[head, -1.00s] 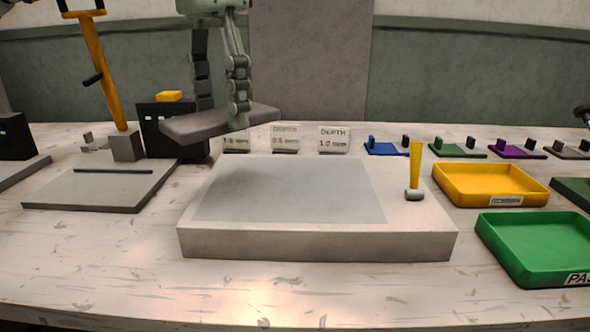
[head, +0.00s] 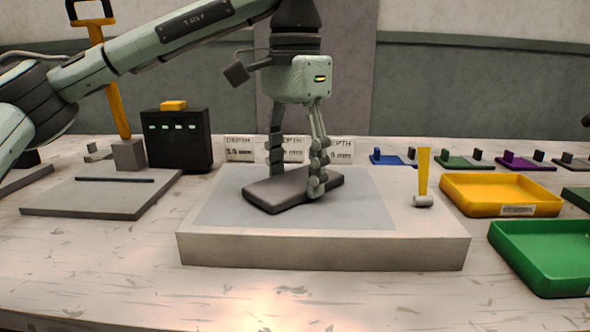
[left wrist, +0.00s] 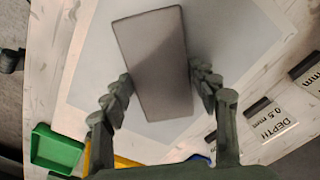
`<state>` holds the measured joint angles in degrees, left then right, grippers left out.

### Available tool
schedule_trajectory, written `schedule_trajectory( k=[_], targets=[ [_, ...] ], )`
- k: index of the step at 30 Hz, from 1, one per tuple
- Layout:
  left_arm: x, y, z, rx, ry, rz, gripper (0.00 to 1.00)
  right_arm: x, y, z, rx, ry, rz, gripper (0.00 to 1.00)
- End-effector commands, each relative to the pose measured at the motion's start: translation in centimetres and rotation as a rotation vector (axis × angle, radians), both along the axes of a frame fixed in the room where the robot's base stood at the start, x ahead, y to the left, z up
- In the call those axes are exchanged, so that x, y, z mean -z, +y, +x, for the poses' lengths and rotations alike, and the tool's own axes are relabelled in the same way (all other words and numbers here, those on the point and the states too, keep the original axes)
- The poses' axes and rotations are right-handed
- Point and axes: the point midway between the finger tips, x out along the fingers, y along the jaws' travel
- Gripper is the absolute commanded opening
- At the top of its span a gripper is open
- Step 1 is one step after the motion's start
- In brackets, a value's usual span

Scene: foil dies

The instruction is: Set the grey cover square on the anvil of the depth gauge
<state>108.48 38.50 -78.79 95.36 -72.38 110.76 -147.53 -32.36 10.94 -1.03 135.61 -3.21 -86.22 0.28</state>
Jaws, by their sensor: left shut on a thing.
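The grey cover (head: 275,192) is a flat, dark, rounded-edge slab. My left gripper (head: 295,183) is shut on it, with one finger at each long side, as the left wrist view of the cover (left wrist: 152,62) also shows. The cover is over the darker grey square (head: 350,212) on top of a wide pale block (head: 330,252), turned at an angle to the square's edges. Whether it touches the surface I cannot tell. No part is clearly marked as the anvil. My right gripper is not in view.
A small hammer-like tool with a yellow handle (head: 424,172) stands on the block's right. DEPTH cards (head: 239,149) stand behind. A black box (head: 180,140) and a lever stand (head: 100,198) are left. Yellow (head: 500,208) and green (head: 545,283) trays are right. The front table is clear.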

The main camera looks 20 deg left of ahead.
Motion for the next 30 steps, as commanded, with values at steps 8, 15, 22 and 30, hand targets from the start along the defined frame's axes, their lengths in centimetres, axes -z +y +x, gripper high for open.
schedule_trajectory(
  k=[8, 15, 22, 30],
  targets=[
    [0.3, 0.0, 0.0, 0.0, 0.0, 0.0, 0.63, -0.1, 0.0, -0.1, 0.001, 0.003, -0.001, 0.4],
    [0.2, 0.0, 0.0, 0.0, 0.0, 0.0, 0.8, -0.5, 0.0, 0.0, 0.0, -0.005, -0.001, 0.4],
    [0.0, 0.0, 0.0, 0.0, -0.001, 0.0, 0.8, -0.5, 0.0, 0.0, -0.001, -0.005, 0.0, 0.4],
    [-4.1, -0.1, 0.1, 0.0, -0.004, -0.001, 0.8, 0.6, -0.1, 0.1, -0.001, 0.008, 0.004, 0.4]
  ],
)
